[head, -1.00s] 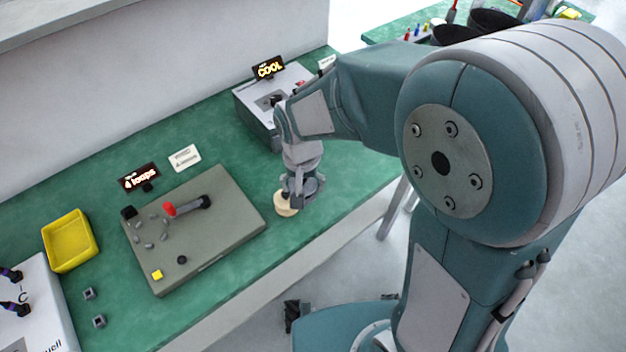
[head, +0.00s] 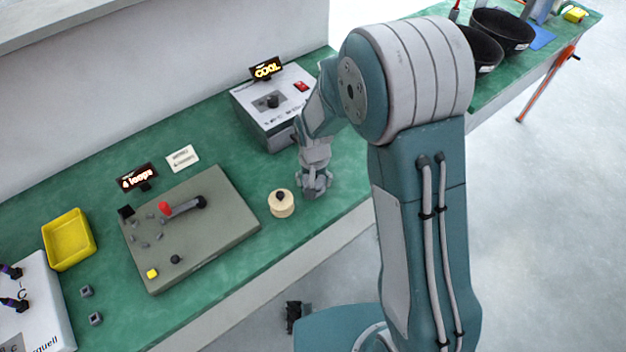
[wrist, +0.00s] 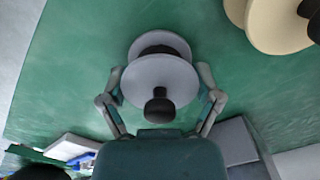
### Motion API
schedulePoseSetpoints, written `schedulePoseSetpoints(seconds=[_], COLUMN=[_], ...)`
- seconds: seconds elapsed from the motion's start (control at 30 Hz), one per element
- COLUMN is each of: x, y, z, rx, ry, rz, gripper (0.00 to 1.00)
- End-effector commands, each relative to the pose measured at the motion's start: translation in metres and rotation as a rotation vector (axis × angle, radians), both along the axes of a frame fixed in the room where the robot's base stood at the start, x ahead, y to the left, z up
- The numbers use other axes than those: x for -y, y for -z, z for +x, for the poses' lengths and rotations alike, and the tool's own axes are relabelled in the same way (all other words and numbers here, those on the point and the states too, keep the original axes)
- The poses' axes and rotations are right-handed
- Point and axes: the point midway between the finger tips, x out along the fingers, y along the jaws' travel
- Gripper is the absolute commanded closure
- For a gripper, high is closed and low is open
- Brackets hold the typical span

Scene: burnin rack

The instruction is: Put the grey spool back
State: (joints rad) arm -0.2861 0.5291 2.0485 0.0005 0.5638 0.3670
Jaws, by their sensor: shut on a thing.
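The grey spool (wrist: 160,78), with two pale discs and a black knob, sits between the fingers of my gripper (wrist: 162,82) in the wrist view. The fingers are shut on it, one at each side. In the head view my gripper (head: 315,186) points down near the front edge of the green bench, and the spool is hard to tell from the gripper there. I cannot tell whether the spool touches the bench. A cream spool (head: 281,207) with a black knob stands just left of my gripper; it also shows in the wrist view (wrist: 262,22).
A grey panel (head: 225,222) with a red-tipped lever lies left of the cream spool. Behind my gripper stands a grey box (head: 262,122) with a COOL sign (head: 266,69). A yellow tray (head: 68,240) is at far left. Black bowls (head: 502,32) stand on another bench at upper right.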

Motion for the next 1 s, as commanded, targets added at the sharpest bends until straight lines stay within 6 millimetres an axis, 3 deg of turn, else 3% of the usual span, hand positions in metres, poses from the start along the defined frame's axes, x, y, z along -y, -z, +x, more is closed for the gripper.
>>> schedulePoseSetpoints(seconds=[0.2,0.23,0.27,0.73,1.0], x=[-0.003,-0.003,-0.003,-0.002,-0.003], y=[0.002,0.002,0.001,-0.003,-0.051], z=[0.000,0.000,0.000,0.000,0.001], rx=[0.000,0.000,0.000,0.001,0.005], ry=[-0.002,-0.002,-0.002,-0.001,-0.001], rz=[-0.002,-0.002,-0.002,0.000,0.000], gripper=[0.72,0.05,0.00,0.00,0.00])
